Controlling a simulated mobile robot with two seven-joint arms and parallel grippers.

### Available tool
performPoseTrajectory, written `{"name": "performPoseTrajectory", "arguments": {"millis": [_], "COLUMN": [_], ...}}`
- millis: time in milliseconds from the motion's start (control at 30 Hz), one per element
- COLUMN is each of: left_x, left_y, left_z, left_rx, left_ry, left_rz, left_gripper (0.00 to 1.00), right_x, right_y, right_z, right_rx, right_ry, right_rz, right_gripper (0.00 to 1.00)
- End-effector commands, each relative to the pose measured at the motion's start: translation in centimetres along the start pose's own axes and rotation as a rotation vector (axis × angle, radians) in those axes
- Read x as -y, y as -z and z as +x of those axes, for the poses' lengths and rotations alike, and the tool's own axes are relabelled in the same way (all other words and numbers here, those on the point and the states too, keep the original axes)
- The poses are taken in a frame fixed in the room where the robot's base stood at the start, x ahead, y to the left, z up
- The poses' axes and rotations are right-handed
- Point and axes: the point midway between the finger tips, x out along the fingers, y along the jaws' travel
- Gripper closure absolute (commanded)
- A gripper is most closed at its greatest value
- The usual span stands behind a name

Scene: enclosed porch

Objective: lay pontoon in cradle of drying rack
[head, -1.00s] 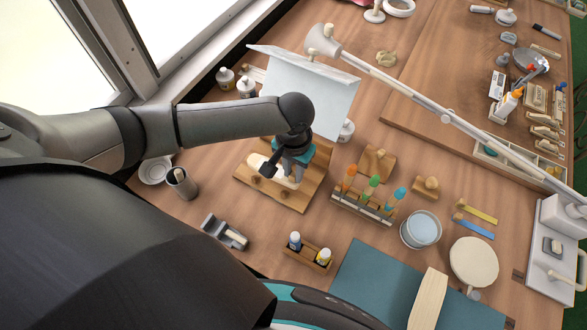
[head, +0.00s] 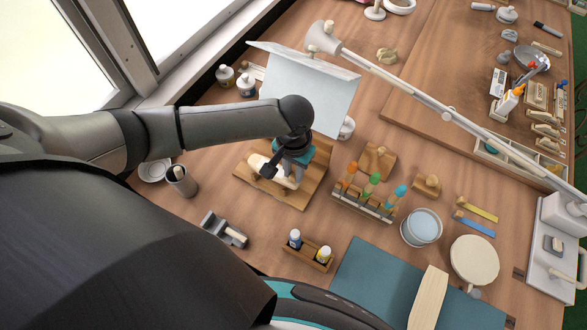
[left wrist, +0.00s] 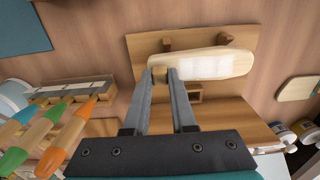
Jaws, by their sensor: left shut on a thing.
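The pontoon (left wrist: 215,65) is a long pale wooden float with a white patch. It shows in the head view (head: 283,180) over the wooden drying rack (head: 302,198), partly hidden by my gripper. My left gripper (head: 278,172) is shut on the pontoon near one end. In the left wrist view its fingers (left wrist: 162,70) close on a small tan part there. The rack's base board (left wrist: 143,45) and its pegs (left wrist: 223,39) lie beside the pontoon. I cannot tell whether the pontoon rests on the rack. My right gripper is not in view.
A pale upright panel (head: 310,85) stands behind the rack. A holder with colourful-handled tools (head: 362,205) is close on the right. A metal cup (head: 181,182) stands to the left. A small bottle tray (head: 308,256) is in front, with bare table between.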

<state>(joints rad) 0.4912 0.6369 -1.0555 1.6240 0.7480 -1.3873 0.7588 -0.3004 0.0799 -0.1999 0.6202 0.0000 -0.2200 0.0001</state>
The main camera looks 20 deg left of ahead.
Motion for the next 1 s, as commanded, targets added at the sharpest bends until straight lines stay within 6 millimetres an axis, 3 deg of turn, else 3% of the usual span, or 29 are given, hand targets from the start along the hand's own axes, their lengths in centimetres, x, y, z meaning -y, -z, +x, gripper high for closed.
{"name": "performPoseTrajectory", "arguments": {"millis": [667, 700, 1000], "left_x": [-0.04, -0.04, -0.02], "left_y": [0.05, 0.06, 0.03], "left_z": [1.03, 1.04, 1.02], "left_rx": [-0.001, -0.002, -0.001], "left_ry": [-0.001, -0.001, 0.0], "left_rz": [0.0, 0.0, 0.0], "left_gripper": [1.0, 0.74, 0.41], "right_x": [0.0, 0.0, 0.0], "right_y": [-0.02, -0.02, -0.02], "right_z": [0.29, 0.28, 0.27], "right_rx": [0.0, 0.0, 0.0], "right_ry": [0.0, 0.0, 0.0], "right_rz": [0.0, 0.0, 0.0], "right_gripper": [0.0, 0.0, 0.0]}}
